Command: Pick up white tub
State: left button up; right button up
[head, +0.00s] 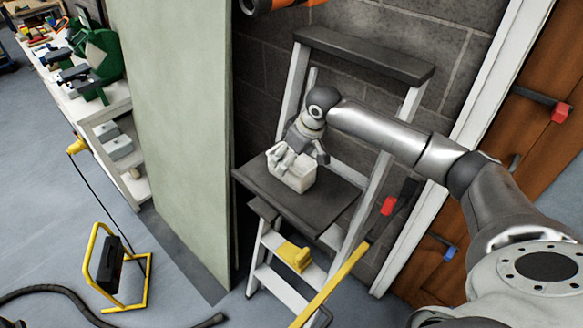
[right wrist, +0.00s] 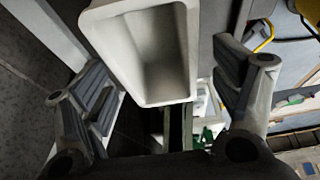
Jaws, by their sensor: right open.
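The white tub (head: 296,178) stands on the dark platform (head: 322,205) of a stepladder in the head view. In the right wrist view the tub (right wrist: 146,62) is a deep, empty, open-topped box at top centre. My right gripper (head: 301,151) is right at the tub in the head view and hides part of it. In the right wrist view its two fingers are spread wide, with the tub's near end in the gap between them. I cannot tell whether a finger touches the tub. My left gripper is not in view.
A pale green panel (head: 180,130) stands close left of the stepladder (head: 365,70). A block wall (head: 440,45) is behind it, and a brown door (head: 545,110) is at right. A yellow object (head: 294,256) lies on a lower step. A yellow-framed lamp (head: 112,270) stands on the floor.

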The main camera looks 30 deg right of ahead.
jog(key=p+x, duration=0.1)
jog(key=x, duration=0.3)
jog(key=shift+w+f+p, duration=0.1)
jog(key=shift+f+p, duration=0.2)
jog(key=shift+p, duration=0.1)
jog(key=shift+f, duration=0.25)
jog(key=shift+w+f, duration=0.1)
jog(key=shift+w, duration=0.05)
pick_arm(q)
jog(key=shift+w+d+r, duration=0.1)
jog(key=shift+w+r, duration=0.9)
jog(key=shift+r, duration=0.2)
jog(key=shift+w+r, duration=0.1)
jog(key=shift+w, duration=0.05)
pick_arm(e)
jog(key=shift+f, duration=0.2)
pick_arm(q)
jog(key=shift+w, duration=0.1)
pick_arm(e)
jog(key=c, duration=1)
